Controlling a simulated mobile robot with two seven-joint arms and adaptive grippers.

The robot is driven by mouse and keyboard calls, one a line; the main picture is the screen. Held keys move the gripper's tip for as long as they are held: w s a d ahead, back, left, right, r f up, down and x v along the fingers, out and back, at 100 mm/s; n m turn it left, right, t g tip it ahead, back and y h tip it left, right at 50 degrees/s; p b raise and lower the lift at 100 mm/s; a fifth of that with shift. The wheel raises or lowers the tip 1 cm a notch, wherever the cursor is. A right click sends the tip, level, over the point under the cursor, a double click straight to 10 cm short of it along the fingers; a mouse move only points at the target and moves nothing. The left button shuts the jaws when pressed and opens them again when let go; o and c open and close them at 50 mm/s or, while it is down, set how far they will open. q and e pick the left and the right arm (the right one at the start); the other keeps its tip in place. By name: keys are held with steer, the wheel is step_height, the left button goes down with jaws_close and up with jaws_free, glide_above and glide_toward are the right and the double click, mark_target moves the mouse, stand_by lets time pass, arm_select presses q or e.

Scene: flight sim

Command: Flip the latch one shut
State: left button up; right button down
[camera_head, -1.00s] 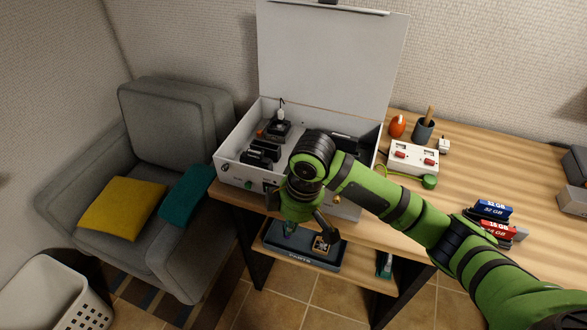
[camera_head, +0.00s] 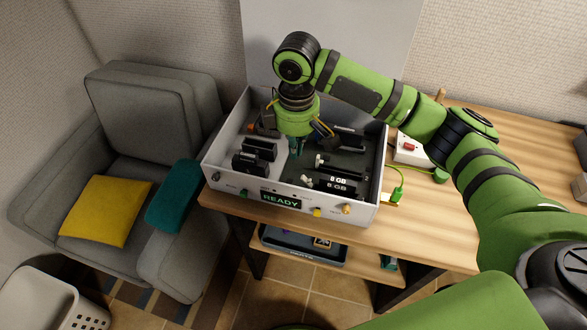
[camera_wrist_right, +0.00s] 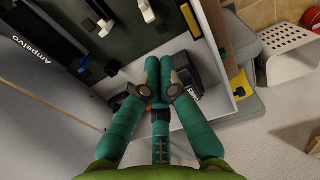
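The open white case (camera_head: 226,143) stands on the wooden table. Inside, memory modules marked 8 GB (camera_head: 338,181) lie in slots at the right. Small white latches (camera_head: 307,179) show at their left ends; which is latch one I cannot tell. White latch-like parts (camera_wrist_right: 105,27) also show in the right wrist view. My right gripper (camera_head: 296,149) points down inside the case, left of the modules. In the wrist view its teal fingertips (camera_wrist_right: 159,64) are together with nothing seen between them. My left gripper is not in view.
The case front carries a READY display (camera_head: 281,200) and small knobs. Black blocks (camera_head: 250,161) stand left of my gripper. A power box (camera_head: 411,149) and green cable (camera_head: 396,175) lie right of the case.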

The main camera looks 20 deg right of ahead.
mark_target(308, 182)
step_height(308, 182, down, 9)
steer(key=shift+w+f+p, duration=0.1)
steer(key=shift+w+p, duration=0.05)
steer(key=shift+p, duration=0.85)
steer(key=shift+f, duration=0.45)
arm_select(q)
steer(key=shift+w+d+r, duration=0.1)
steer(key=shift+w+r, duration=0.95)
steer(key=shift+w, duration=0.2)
